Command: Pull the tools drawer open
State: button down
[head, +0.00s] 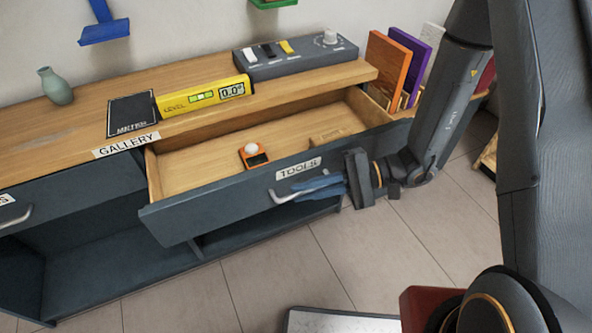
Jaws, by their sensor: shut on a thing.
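The tools drawer (235,193) is pulled out from the wooden-topped cabinet, with its dark front facing me and a "TOOLS" label (298,168) on it. Its handle (285,196) is a metal bar below the label. My gripper (305,188) is shut on the handle, and its blue fingers cover the right part of the bar. Inside the open drawer lie a small orange device with a white dome (253,154) and a small wooden block (327,136).
Another drawer (70,190) is at left. Tiled floor (370,240) lies in front.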

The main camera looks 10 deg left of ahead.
jog(key=shift+s+d, duration=0.75)
jog(key=shift+s, duration=0.35)
jog(key=c, duration=2.1)
grip_release()
jog(key=shift+d, duration=0.1)
jog(key=v, duration=0.7)
jog(key=shift+d+r, duration=0.15)
jog(key=shift+d, duration=0.15)
jog(key=shift+r, duration=0.1)
